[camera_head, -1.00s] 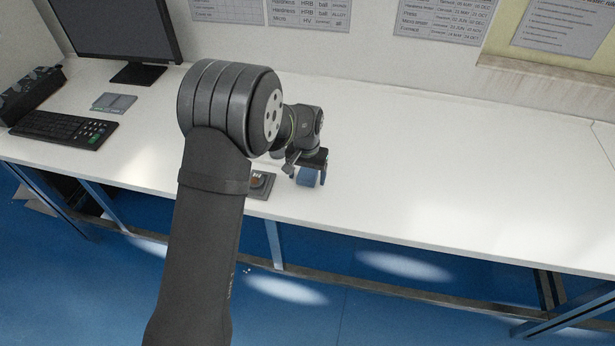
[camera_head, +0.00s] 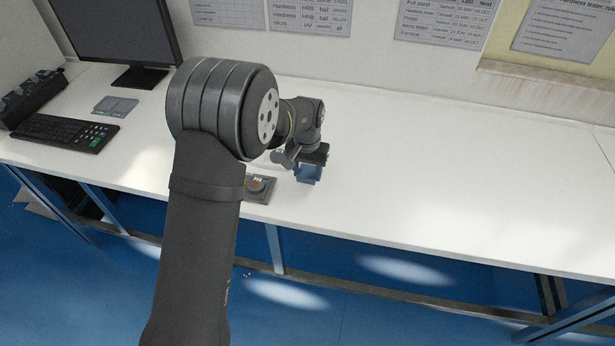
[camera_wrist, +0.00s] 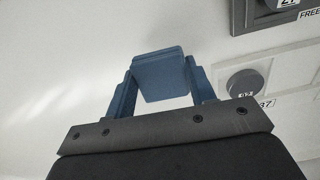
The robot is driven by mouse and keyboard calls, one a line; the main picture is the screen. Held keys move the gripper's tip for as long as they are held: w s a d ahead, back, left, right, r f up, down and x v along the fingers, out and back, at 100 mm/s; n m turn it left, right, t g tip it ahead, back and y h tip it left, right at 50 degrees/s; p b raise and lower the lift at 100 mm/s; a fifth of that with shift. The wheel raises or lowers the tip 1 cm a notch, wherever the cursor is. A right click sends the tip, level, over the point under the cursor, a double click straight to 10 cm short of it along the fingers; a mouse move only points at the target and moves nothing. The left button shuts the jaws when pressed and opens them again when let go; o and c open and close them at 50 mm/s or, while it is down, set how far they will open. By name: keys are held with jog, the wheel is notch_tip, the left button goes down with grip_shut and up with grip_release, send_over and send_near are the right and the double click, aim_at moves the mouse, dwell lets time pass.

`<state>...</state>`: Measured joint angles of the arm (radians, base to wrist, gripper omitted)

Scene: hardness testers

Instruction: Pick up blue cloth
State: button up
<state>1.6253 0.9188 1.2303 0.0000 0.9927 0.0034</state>
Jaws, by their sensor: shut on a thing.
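The blue cloth (camera_wrist: 160,76) looks like a small, flat folded block in the wrist view. It sits between the two blue fingertips of my gripper (camera_wrist: 161,68), which is shut on it. In the head view my gripper (camera_head: 308,172) is over the white table, near its front edge. The blue of the fingers and of the cloth is hard to tell apart there. The wrist view shows pale surface around the cloth; I cannot tell the exact height above the table.
A dark square block with a round top (camera_head: 259,187) lies just left of my gripper. The wrist view shows grey round discs with number labels (camera_wrist: 244,83) at the right. A keyboard (camera_head: 64,131) and monitor (camera_head: 115,40) stand at the left. The table's right side (camera_head: 460,170) is clear.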

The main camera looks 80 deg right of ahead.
jog(key=s+a+r, duration=0.6)
jog(key=s+r, duration=0.1)
jog(key=s, duration=0.2)
jog(key=shift+s+r, duration=0.35)
jog(key=shift+s, duration=0.05)
jog(key=shift+a, duration=0.1)
